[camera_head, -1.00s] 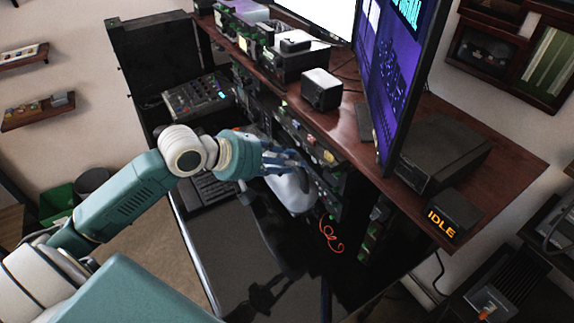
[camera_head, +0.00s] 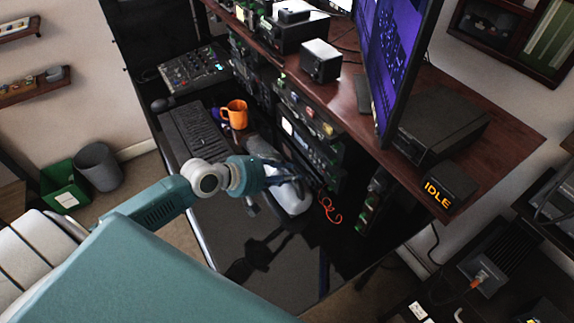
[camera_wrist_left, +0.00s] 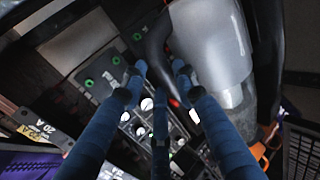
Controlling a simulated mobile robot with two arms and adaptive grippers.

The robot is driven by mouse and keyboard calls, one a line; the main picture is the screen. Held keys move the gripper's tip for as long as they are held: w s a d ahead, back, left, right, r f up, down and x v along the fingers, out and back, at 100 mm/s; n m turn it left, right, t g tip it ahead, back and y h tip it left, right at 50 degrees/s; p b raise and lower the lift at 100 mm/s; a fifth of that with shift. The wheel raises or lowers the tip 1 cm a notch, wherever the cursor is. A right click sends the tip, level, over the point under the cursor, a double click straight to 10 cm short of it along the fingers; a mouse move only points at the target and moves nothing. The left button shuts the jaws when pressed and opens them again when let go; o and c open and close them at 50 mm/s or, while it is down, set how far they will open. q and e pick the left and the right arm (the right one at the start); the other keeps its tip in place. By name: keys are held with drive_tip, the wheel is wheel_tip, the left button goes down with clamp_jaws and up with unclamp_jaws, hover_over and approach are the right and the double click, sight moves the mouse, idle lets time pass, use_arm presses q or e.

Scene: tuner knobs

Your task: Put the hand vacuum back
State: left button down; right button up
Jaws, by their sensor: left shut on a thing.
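The hand vacuum (camera_head: 292,198) has a pale, partly see-through body. In the head view it is over the dark lower desk surface, in front of the equipment rack. My left gripper (camera_head: 290,174) reaches it from the left and hides part of it. In the left wrist view, the vacuum's pale body (camera_wrist_left: 212,45) fills the upper right, and its black handle (camera_wrist_left: 155,48) runs between my left gripper's blue fingers (camera_wrist_left: 160,72). The fingers are shut on it. I cannot tell whether the vacuum touches the surface below. My right gripper is out of view.
An orange mug (camera_head: 237,113) stands behind my left wrist, near a keyboard (camera_head: 190,135). A rack (camera_head: 312,140) and the wooden shelf (camera_head: 400,120) above it bound the far side. An orange-red coiled cable (camera_head: 329,207) hangs right of the vacuum. The dark surface nearer me (camera_head: 240,225) looks clear.

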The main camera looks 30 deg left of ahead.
use_arm(q)
drive_tip(key=shift+w+f, duration=0.1)
drive_tip(key=shift+w, duration=0.15)
drive_tip(key=shift+f, duration=0.15)
drive_tip(key=c, duration=1.3)
unclamp_jaws()
drive_tip(key=shift+s+f, duration=0.2)
drive_tip(key=shift+s, duration=0.05)
drive_tip(key=shift+c, duration=0.2)
drive_tip(key=v, duration=1.2)
drive_tip(key=shift+b, duration=0.3)
drive_tip(key=shift+r, duration=0.1)
